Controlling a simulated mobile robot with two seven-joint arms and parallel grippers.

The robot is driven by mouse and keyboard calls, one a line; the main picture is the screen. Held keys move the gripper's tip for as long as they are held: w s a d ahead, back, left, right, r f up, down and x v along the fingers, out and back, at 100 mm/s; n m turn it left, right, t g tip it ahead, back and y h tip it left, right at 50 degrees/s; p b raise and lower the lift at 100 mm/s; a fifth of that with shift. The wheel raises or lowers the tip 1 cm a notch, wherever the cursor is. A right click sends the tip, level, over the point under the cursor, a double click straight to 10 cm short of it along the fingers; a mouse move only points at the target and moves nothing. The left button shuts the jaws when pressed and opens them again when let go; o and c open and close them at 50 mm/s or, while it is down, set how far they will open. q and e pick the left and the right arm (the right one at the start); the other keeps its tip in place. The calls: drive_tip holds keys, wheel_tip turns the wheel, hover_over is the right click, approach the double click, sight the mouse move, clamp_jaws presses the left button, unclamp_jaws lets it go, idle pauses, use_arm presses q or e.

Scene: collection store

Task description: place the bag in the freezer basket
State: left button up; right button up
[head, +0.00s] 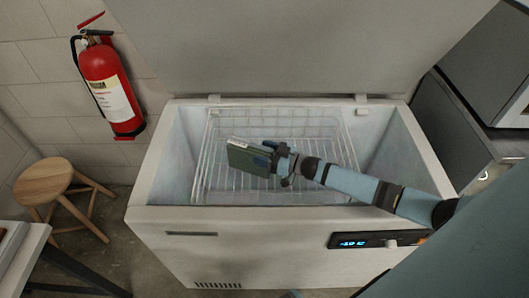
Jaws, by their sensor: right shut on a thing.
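The chest freezer (175,216) stands open in the middle, its lid raised at the back. A white wire basket (210,130) hangs inside its opening and looks empty at the bottom. My right arm reaches in from the right, over the front rim. My right gripper (272,162) is shut on a flat, dark green bag (247,157) with a pale top edge. The bag is over the left middle of the basket. I cannot tell how far it is above the wires. My left gripper is not in view.
A red fire extinguisher (110,90) hangs on the wall at left. A wooden stool (45,182) stands on the floor below it. A table corner (22,250) is at lower left. Grey cabinets (455,125) stand at right. The basket's right half is clear apart from my arm.

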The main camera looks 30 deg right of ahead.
sight(274, 153)
drive_tip(key=o, duration=1.2)
drive_tip(key=shift+c, duration=0.2)
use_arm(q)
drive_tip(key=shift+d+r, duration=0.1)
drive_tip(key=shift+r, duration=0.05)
use_arm(e)
drive_tip(key=shift+r, duration=0.4)
drive_tip(key=shift+r+p, duration=0.55)
drive_tip(key=p+v, duration=0.1)
drive_tip(key=v, duration=0.2)
drive_tip(key=p+v, duration=0.1)
drive_tip(key=v, duration=0.3)
drive_tip(key=shift+f, duration=0.25)
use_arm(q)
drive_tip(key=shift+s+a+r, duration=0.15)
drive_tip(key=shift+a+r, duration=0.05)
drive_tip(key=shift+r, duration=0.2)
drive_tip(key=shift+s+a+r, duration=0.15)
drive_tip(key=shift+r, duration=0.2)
use_arm(e)
drive_tip(key=shift+s+d, duration=0.2)
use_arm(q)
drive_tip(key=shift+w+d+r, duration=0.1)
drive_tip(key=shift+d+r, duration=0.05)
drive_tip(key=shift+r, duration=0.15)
